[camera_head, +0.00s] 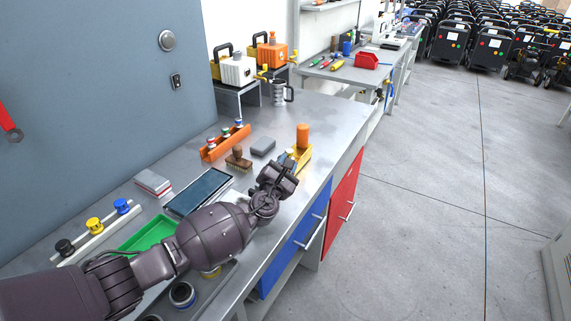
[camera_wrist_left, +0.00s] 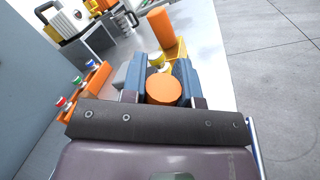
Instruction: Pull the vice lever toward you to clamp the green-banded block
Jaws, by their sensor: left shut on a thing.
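The yellow vice (camera_head: 305,158) stands near the bench's right edge, with an upright orange cylinder (camera_head: 303,135) at its far end. The cylinder also shows in the left wrist view (camera_wrist_left: 161,28). My left gripper (camera_head: 284,168) is at the near side of the vice. In the left wrist view its blue fingers (camera_wrist_left: 161,88) are shut on an orange round-ended handle (camera_wrist_left: 163,90), which looks like the vice lever. Its shaft is hidden. A pale and yellow piece (camera_wrist_left: 156,61) shows just beyond the fingers. I cannot make out a green band. My right gripper is not in view.
A brown brush (camera_head: 238,161), a grey block (camera_head: 263,146) and an orange rack (camera_head: 225,144) lie left of the vice. A tablet (camera_head: 199,190) and a green tray (camera_head: 149,235) lie near my forearm. The floor right of the bench is clear.

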